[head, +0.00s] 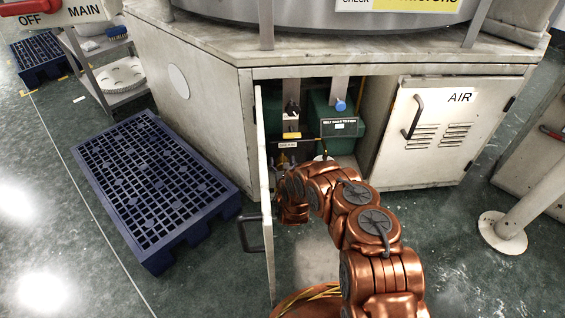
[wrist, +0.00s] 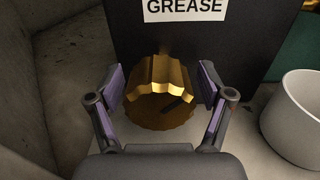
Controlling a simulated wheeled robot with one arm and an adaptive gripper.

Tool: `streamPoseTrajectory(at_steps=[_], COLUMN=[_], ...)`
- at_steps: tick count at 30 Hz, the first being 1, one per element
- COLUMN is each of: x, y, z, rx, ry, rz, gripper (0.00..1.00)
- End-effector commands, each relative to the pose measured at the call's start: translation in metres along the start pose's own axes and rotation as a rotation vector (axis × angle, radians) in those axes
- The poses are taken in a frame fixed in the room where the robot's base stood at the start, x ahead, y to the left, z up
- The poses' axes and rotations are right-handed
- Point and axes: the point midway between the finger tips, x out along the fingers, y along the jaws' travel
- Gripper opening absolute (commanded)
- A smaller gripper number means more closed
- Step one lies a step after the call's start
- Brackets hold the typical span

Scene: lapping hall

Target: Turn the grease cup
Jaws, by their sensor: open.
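The grease cup (wrist: 160,82) is a brass, scalloped knob in the middle of the wrist view, in front of a dark panel with a white GREASE label (wrist: 185,9). My gripper (wrist: 160,88) is open, with one purple-padded finger on each side of the cup. Gaps show between the pads and the cup, so I see no contact. In the head view my copper arm reaches into the open cabinet (head: 315,125). My gripper and the cup are hidden there behind the arm and the open door.
The open cabinet door (head: 265,190) stands close to the left of my arm. A light grey cup-shaped container (wrist: 297,118) is right of my gripper. The closed AIR door (head: 425,135) is to the right. A blue pallet (head: 150,185) lies on the floor at left.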

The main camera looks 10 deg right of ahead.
Motion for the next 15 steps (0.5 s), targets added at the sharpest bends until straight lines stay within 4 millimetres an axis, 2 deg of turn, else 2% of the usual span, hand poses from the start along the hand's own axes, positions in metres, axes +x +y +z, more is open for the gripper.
streamPoseTrajectory(at_steps=[2,15], x=[-0.0001,-0.0001], y=[0.0003,0.0003], z=[0.0001,0.0002], rx=[0.000,0.000], ry=[0.000,-0.001], rz=[0.000,0.000], gripper=[0.78,0.33])
